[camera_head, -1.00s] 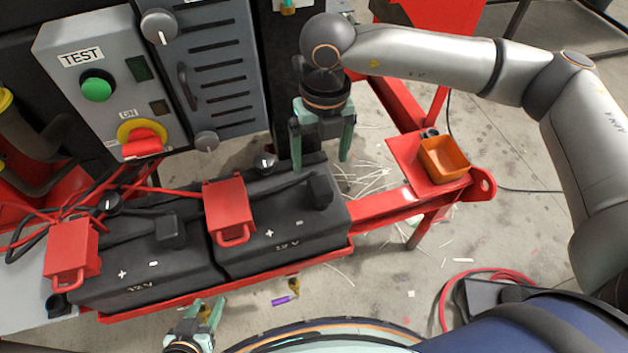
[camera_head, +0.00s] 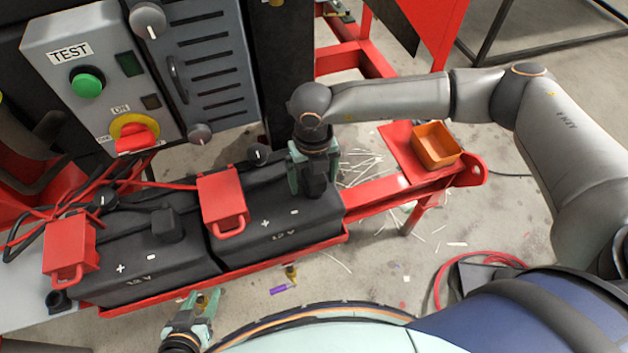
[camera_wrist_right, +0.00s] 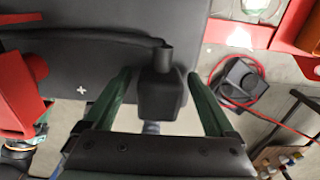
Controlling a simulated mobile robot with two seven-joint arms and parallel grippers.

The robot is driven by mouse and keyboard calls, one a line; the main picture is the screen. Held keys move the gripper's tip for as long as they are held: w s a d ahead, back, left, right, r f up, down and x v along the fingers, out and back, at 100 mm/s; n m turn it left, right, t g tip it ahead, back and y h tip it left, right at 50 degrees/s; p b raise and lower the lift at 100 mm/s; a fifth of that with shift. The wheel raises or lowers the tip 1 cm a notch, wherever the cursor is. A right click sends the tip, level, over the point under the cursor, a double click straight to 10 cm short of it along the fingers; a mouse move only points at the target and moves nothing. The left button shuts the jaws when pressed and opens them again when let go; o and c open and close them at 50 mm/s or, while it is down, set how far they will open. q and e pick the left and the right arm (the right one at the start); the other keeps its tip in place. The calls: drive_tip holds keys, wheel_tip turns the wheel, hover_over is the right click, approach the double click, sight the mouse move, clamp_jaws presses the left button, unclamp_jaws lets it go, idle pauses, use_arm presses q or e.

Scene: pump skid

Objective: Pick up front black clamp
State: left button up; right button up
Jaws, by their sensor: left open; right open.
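A black clamp (camera_head: 317,188) sits on the right end of the nearer-right black battery (camera_head: 270,240). In the right wrist view the clamp (camera_wrist_right: 160,95) lies between the two green fingers, with a gap on each side. My right gripper (camera_head: 313,182) is open, pointing down, with its fingers on either side of this clamp; it partly hides the clamp in the head view. A second black clamp (camera_head: 166,225) sits on the left battery (camera_head: 135,277). My left gripper (camera_head: 197,305) is open and empty, low in front of the battery tray.
Red clamps (camera_head: 222,203) (camera_head: 70,250) stand on both batteries, with red cables running behind. A grey control box (camera_head: 105,80) rises at the back left. A red tray frame (camera_head: 225,265) borders the batteries. An orange bin (camera_head: 435,145) stands to the right.

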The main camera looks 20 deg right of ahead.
drive_tip(key=shift+f, duration=0.15)
clamp_jaws()
idle(0.7)
